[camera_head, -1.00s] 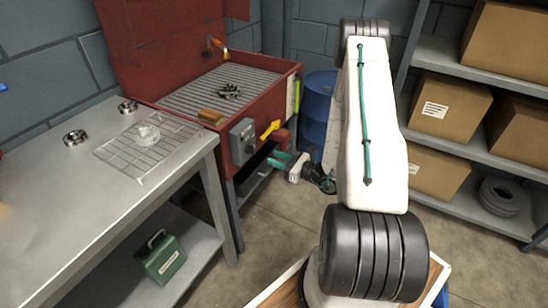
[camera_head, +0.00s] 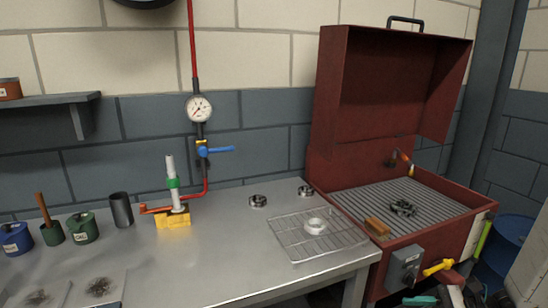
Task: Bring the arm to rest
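Only a small part of my arm shows in the head view now. A white piece of it (camera_head: 528,255) stands at the right edge. My gripper (camera_head: 420,300) is at the bottom edge, low in front of the red cabinet, with a teal finger part showing. The rest of it is cut off by the frame, so I cannot tell whether it is open or shut. I see nothing held in the part that shows.
The red parts washer (camera_head: 345,190) stands open at the right, with a dark part (camera_head: 403,208) on its slats. A steel bench (camera_head: 200,260) bears a wire rack (camera_head: 290,235) with a white ring (camera_head: 315,226), metal rings (camera_head: 258,201), a press-like stand (camera_head: 174,200) and pots (camera_head: 83,228).

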